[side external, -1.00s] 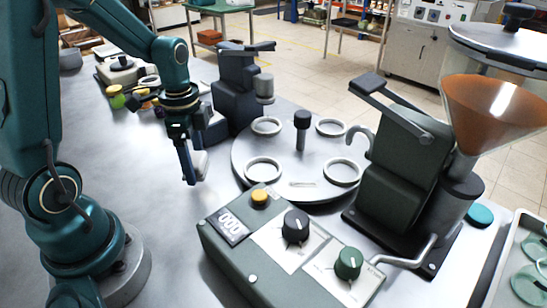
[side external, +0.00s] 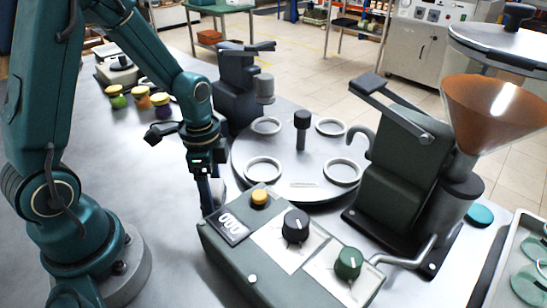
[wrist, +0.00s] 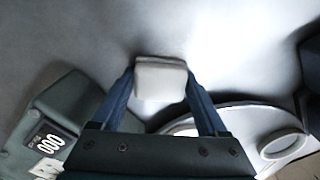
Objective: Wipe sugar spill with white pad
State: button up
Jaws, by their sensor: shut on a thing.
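My gripper (side external: 207,192) is low over the grey table, just behind the left end of the green control box. In the wrist view its two blue fingers (wrist: 160,88) are shut on the white pad (wrist: 160,76), one on each side. In the side view the fingertips and pad are mostly hidden by the box. I cannot make out the sugar spill for certain. A bright pale patch (wrist: 235,40) on the table in the wrist view could be sugar or glare.
The control box (side external: 222,257) with display and knobs is close to my gripper. The round turntable (side external: 290,150) with ring holders is beside it. Several small jars (side external: 140,98) stand at the back left. A filling machine (side external: 400,180) stands right. The left table is clear.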

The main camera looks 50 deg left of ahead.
jog(key=shift+d+r, duration=0.25)
jog(key=shift+d, duration=0.25)
jog(key=shift+d+f, duration=0.1)
jog(key=shift+d, duration=0.35)
jog(key=shift+a, duration=3.65)
notch_tip(320, 180, up, 8)
jog(key=shift+f, duration=0.15)
